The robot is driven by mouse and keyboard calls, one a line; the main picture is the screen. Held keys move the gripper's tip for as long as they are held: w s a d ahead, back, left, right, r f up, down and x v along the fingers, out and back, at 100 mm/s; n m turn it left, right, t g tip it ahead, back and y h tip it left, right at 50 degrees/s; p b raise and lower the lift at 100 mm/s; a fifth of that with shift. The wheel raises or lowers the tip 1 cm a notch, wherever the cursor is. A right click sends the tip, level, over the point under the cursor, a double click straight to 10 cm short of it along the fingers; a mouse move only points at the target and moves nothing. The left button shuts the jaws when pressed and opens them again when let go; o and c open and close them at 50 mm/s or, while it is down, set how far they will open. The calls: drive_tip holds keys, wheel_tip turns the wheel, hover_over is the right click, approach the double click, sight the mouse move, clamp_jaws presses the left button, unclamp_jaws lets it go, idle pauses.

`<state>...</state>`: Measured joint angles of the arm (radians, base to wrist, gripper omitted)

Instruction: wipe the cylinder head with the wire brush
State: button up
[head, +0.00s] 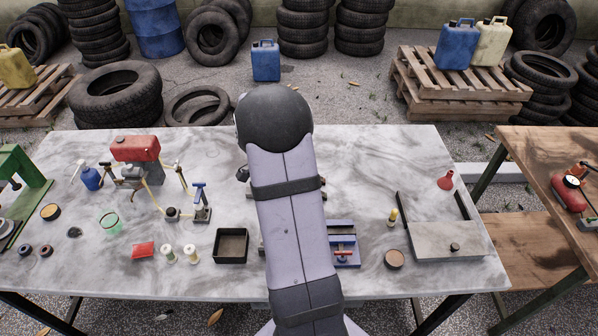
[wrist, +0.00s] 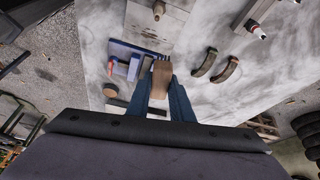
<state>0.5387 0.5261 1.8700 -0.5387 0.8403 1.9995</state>
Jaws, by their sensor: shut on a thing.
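In the wrist view, my gripper (wrist: 160,95) has dark blue fingers shut on a brown wooden piece, which looks like the wire brush (wrist: 161,76). Its bristles cannot be made out. In the head view my arm hides the gripper and the brush. I cannot clearly pick out the cylinder head; a small grey compressor with a red tank (head: 136,149) stands at the table's left, and my arm covers the middle.
The wrist view shows two dark curved pieces (wrist: 228,70) near the gripper. The back right is mostly clear.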

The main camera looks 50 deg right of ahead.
drive_tip(key=shift+f+m, duration=0.35)
drive_tip(key=shift+m, duration=0.05)
drive_tip(key=shift+w+d+m+g, duration=0.1)
drive_tip(key=shift+w+m+g, duration=0.2)
drive_tip(key=shift+w+m, duration=0.15)
drive_tip(key=shift+m, duration=0.35)
drive_tip(key=shift+f, duration=0.15)
